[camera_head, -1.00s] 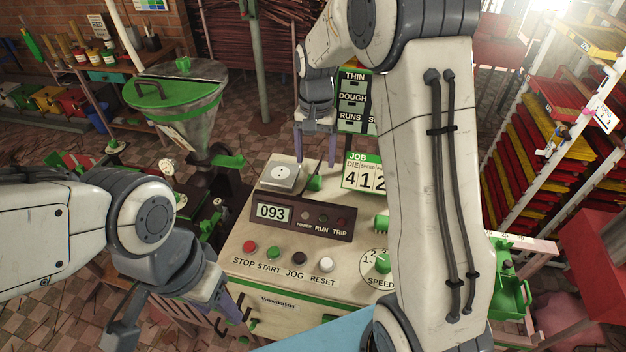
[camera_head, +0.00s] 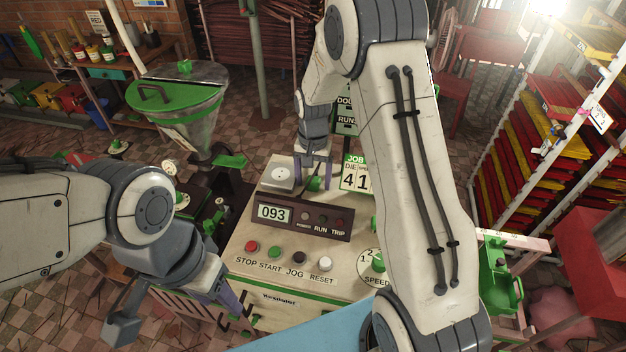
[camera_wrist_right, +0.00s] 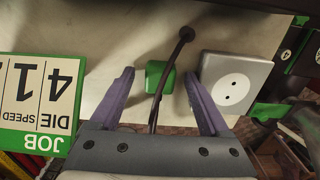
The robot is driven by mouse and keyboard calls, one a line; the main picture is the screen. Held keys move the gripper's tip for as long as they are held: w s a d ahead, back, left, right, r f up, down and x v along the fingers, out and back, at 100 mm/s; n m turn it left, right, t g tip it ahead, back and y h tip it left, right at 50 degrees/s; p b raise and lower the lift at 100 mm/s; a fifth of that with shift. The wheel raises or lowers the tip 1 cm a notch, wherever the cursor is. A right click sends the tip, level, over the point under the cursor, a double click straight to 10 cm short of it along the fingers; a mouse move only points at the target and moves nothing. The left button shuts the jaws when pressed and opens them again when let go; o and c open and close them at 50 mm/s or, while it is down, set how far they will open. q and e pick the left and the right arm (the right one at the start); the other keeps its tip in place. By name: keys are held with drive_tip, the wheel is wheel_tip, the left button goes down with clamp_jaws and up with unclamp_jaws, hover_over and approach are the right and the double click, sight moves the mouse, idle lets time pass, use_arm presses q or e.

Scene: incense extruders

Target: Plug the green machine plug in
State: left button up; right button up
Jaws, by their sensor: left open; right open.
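The green plug (camera_head: 314,184) is on top of the machine, beside the white socket (camera_head: 280,176) and apart from it. In the right wrist view the plug (camera_wrist_right: 156,72) lies between the open fingers of my right gripper (camera_wrist_right: 159,76), with gaps on both sides. Its dark cord (camera_wrist_right: 166,75) runs from a round grommet down past the plug. The two-hole socket (camera_wrist_right: 232,84) is just right of the fingers there. In the head view my right gripper (camera_head: 313,172) is low over the plug. My left gripper (camera_head: 228,290) is open and empty by the machine's front left corner.
The control panel (camera_head: 295,218) reads 093, with several buttons (camera_head: 275,253) below it. A JOB number card (camera_head: 356,174) stands right of the plug. A green-lidded hopper (camera_head: 177,95) is at the left. A rack of red and yellow trays (camera_head: 540,125) is at the right.

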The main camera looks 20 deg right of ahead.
sight(313, 180)
clamp_jaws()
idle(0.3)
wheel_tip(313, 180, up, 9)
drive_tip(key=b, duration=0.3)
drive_tip(key=shift+r, duration=0.55)
